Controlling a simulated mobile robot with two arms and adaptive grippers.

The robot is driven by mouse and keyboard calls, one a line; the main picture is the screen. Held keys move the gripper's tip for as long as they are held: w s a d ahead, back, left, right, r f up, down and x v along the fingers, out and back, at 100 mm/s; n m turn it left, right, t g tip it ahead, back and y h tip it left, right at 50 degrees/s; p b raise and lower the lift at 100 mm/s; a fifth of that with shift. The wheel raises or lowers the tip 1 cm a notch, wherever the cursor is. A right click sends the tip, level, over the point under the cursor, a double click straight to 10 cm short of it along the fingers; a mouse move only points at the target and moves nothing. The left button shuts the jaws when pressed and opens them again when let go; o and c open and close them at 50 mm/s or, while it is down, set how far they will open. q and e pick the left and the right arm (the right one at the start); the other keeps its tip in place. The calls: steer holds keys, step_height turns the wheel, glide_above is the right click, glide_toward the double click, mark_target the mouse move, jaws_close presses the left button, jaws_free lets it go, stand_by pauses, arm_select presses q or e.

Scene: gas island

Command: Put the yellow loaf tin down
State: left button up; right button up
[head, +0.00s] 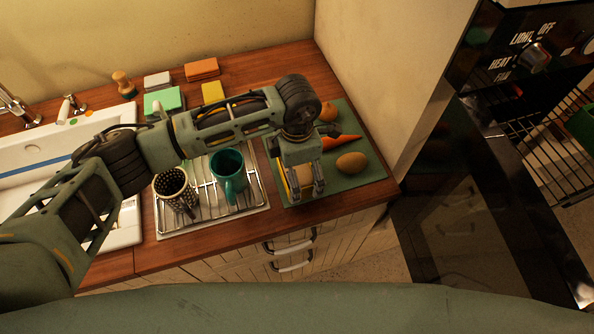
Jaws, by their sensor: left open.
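The yellow loaf tin (283,180) is mostly hidden under my left gripper. Only a yellow edge shows left of the fingers, with a tan patch between them. It appears to be on the left part of the green board (375,174), near the counter's front edge. My left gripper (306,192) points down over it with its fingers apart. I cannot tell whether the fingers touch the tin. My right gripper is not in view.
A potato (352,162), a carrot (345,140) and an onion (328,111) lie on the board. Left of it, a wire rack (215,211) holds a teal mug (228,172) and a dotted cup (171,183). Sponges lie behind; a dark oven (450,200) stands right.

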arm_select(q)
steer(key=shift+s+f, duration=0.1)
steer(key=shift+c, duration=0.3)
steer(key=c, duration=1.5)
steer(key=shift+o, duration=0.2)
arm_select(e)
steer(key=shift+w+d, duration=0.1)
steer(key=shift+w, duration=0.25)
arm_select(q)
steer(key=shift+d+r, duration=0.1)
steer(key=shift+r, duration=0.1)
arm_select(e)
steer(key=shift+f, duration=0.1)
